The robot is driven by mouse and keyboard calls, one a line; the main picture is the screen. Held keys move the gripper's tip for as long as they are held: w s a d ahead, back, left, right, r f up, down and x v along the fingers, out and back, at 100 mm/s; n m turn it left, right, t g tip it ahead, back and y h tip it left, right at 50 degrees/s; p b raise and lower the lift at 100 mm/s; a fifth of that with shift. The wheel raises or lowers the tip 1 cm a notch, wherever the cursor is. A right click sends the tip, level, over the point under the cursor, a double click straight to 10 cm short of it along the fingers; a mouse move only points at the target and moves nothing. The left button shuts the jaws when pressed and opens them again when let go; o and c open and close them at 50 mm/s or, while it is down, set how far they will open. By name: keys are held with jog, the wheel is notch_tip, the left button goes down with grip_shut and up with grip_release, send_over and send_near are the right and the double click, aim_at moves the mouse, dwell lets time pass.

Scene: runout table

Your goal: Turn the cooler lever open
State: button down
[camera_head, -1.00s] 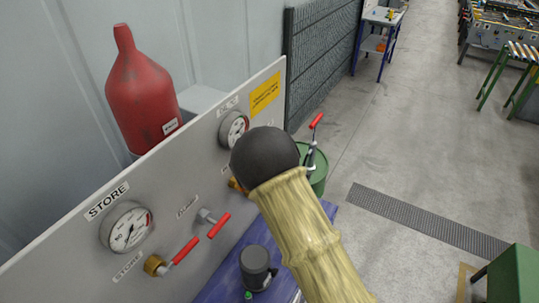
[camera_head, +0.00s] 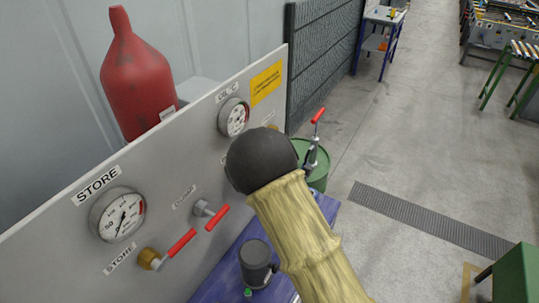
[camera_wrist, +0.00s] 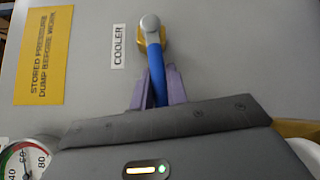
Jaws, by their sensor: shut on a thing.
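In the wrist view the cooler lever (camera_wrist: 156,72) is a blue handle on a brass valve with a grey round hub (camera_wrist: 150,24). A white COOLER label (camera_wrist: 118,46) is on the panel to its left. The lever runs down from the hub between the purple fingers of my gripper (camera_wrist: 156,92). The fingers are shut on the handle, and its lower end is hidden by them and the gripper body. In the head view my arm hides the gripper and the blue handle.
The grey panel carries a STORE gauge (camera_head: 117,214), a second gauge (camera_head: 234,117) and two red-handled valves, one being the lower red lever (camera_head: 182,243). A red bottle (camera_head: 138,85) stands behind it. A dark grey cylinder (camera_head: 256,264) is on the blue table; a green drum (camera_head: 313,165) stands beyond.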

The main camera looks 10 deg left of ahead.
jog(key=shift+d, duration=0.1)
jog(key=c, duration=1.4)
grip_release()
jog(key=shift+w, duration=0.1)
